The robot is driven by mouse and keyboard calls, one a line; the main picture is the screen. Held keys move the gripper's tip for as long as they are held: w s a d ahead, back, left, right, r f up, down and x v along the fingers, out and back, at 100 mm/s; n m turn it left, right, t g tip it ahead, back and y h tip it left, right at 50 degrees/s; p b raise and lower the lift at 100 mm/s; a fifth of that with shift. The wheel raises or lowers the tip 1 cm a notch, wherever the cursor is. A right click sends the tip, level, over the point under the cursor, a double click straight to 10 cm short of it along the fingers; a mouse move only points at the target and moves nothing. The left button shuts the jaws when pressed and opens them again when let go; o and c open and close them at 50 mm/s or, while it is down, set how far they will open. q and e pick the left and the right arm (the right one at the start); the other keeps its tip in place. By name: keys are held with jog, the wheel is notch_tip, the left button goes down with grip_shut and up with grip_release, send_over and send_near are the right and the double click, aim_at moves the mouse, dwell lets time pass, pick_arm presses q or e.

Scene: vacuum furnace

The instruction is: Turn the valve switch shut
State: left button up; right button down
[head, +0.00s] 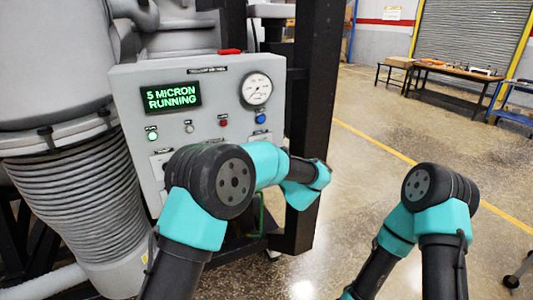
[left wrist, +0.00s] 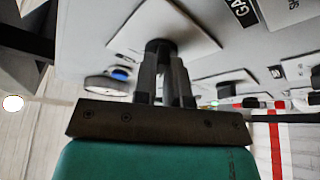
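The valve switch (left wrist: 160,46) is a dark round knob on a pale square plate (left wrist: 203,38), seen in the left wrist view. My left gripper (left wrist: 165,62) is at this knob, its two dark fingers close together on either side of it. The fingers look shut on it, though the contact itself is partly hidden by the fingers. In the head view my left arm covers the lower part of the grey control panel (head: 120,95), and both the gripper and the switch are hidden there. My right arm stands at the right, its gripper out of view.
The panel display (head: 171,97) reads "5 MICRON RUNNING". A round gauge (head: 256,89) and several small buttons are above my left arm. A black post (head: 312,100) stands right of the panel. Open floor (head: 365,175) lies beyond, with a workbench (head: 455,75) far back.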

pick_arm(q)
jog(key=o, duration=0.3)
jog(key=shift+w+a+r, duration=0.15)
jog(key=shift+a+r, duration=0.05)
jog(key=shift+r, duration=0.05)
jog(key=shift+o, duration=0.5)
jog(key=shift+d+f, duration=0.1)
jog(key=shift+d, duration=0.05)
jog(key=v, duration=1.2)
jog(key=shift+f, duration=0.15)
jog(key=shift+f, duration=0.1)
